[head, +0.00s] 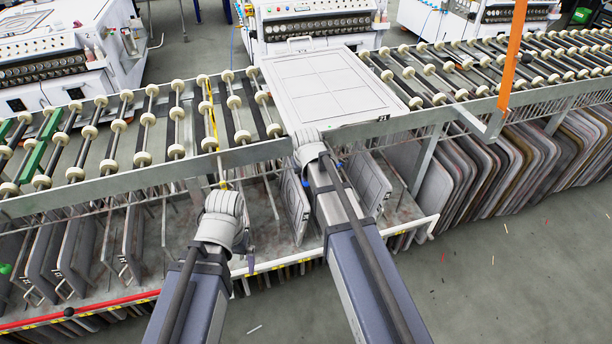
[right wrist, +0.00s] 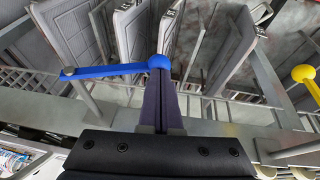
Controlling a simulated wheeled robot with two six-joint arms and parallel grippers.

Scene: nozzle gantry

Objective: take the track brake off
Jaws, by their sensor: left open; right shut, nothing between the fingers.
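A blue lever (right wrist: 112,70) with a round knob (right wrist: 159,62) shows in the right wrist view, lying nearly level, its knob to the right. My right gripper (right wrist: 160,80) is shut and empty, its fingertips at the knob; I cannot tell whether they touch. In the head view only small blue bits (head: 338,165) show beside my right wrist, which hides that gripper. My left gripper (head: 248,262) is partly visible, open and apart from the levers, low in front of the rack. A yellow knobbed lever (right wrist: 304,75) is at right in the right wrist view. Neither lever is labelled as the brake.
A roller track (head: 145,135) crosses the view, bordered by a grey rail (head: 130,184). A white framed screen (head: 325,85) lies on it. Grey panels (head: 480,175) hang below. An orange post (head: 513,55) stands at right. The floor at front right is mostly clear.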

